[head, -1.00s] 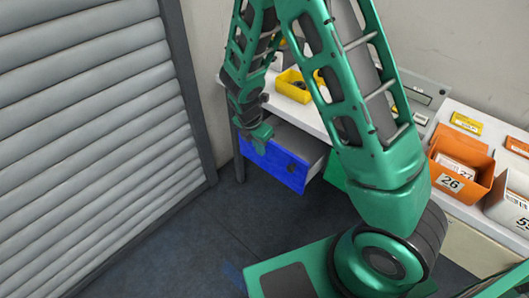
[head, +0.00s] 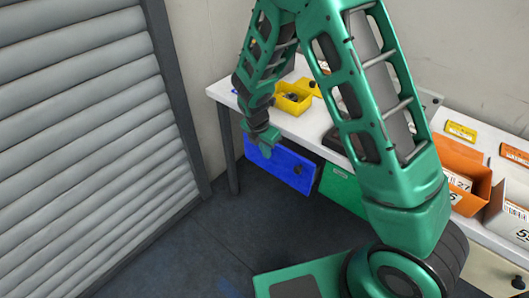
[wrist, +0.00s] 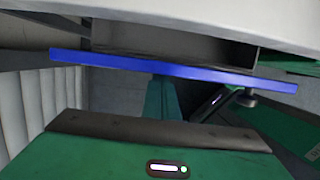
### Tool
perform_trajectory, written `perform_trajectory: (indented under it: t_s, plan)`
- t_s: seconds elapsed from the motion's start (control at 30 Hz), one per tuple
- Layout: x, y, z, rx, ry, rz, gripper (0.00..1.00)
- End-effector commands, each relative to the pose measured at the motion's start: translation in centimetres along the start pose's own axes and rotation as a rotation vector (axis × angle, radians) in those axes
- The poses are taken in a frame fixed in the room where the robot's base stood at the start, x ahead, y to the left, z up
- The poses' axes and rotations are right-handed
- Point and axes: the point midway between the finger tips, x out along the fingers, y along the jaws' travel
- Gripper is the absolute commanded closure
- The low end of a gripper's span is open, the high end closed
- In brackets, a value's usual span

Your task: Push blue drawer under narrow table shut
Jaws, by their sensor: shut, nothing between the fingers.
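The blue drawer (head: 283,166) hangs under the white narrow table (head: 222,93), with its dark round knob on the front. In the wrist view the blue front panel (wrist: 215,74) runs across the picture, and some of the grey drawer box (wrist: 175,46) shows behind it, so it stands partly out. My gripper (head: 265,146) is shut and empty at the left part of the blue front. In the wrist view its green fingers (wrist: 160,98) reach up to the panel; they look to be touching it.
A green drawer (head: 342,187) sits to the right of the blue one. A yellow bin (head: 292,99) stands on the table above, with orange bins (head: 463,168) farther right. A grey roller shutter (head: 80,150) is on the left. The dark floor in front is clear.

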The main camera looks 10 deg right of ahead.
Motion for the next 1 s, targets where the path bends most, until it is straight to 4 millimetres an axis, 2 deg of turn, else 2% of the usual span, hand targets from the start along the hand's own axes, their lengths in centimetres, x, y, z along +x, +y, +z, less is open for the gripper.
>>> perform_trajectory:
  t_s: [0.17,0.37,0.5,0.7,0.83,1.0]
  plan:
    - [-0.2,0.1,-0.8,0.0,0.0,0.0,1.0]
    - [-0.8,0.5,-3.6,-0.001,0.002,-0.001,1.0]
    - [-4.0,0.5,-3.1,0.005,0.0,0.003,1.0]
    - [-7.9,0.5,-3.2,0.005,0.001,0.002,1.0]
    - [-9.5,0.4,-3.1,0.006,0.0,0.0,1.0]
    - [-10.5,0.4,-3.2,0.005,0.001,-0.002,1.0]
